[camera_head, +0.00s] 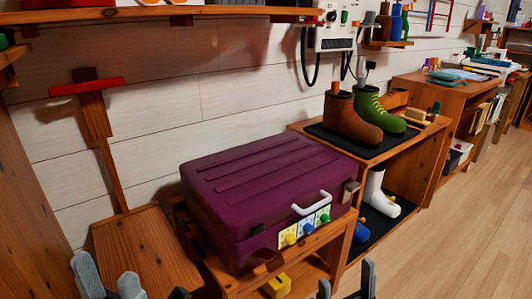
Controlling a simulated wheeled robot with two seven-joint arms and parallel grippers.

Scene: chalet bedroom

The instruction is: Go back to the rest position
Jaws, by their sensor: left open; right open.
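My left gripper (108,281) shows at the bottom left edge of the head view. Its two grey fingers stand apart with nothing between them. It is in front of a wooden seat-like surface (145,250). My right gripper (347,284) shows at the bottom edge, right of the middle. Its two dark fingers are apart and empty, below and in front of the wooden shelf unit. Neither gripper appears to touch anything. Most of both arms is out of view.
A closed purple suitcase (262,180) with a white handle lies on a low wooden bench. Brown and green boots (352,126) stand on a shelf (430,150) to its right, a white boot below. A yellow object (278,286) is under the bench. Wooden floor (460,240) at right is clear.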

